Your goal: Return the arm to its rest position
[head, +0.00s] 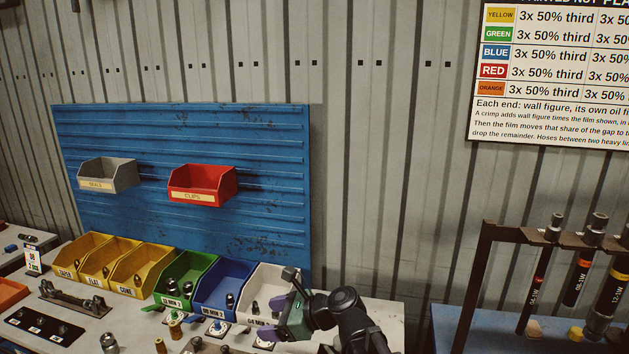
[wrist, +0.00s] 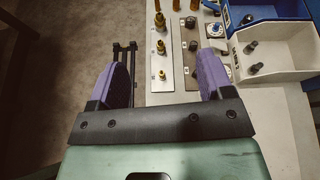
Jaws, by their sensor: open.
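My gripper (head: 291,280) is at the lower middle of the head view, above the bench and in front of the white bin (head: 268,282). The arm comes in from the lower right. In the wrist view my gripper (wrist: 165,72) shows two purple finger pads spread wide apart. Nothing is between them. Beyond the gap lie a light plate (wrist: 160,77) with brass fittings and a grey strip (wrist: 190,70) with dark fittings, both apart from the fingers.
Yellow, green (head: 186,275) and blue (head: 222,287) bins line the bench. A grey bin (head: 106,175) and a red bin (head: 202,185) hang on the blue panel (head: 270,150). A rack (head: 490,260) with hanging hoses stands at right. The wall between panel and rack is clear.

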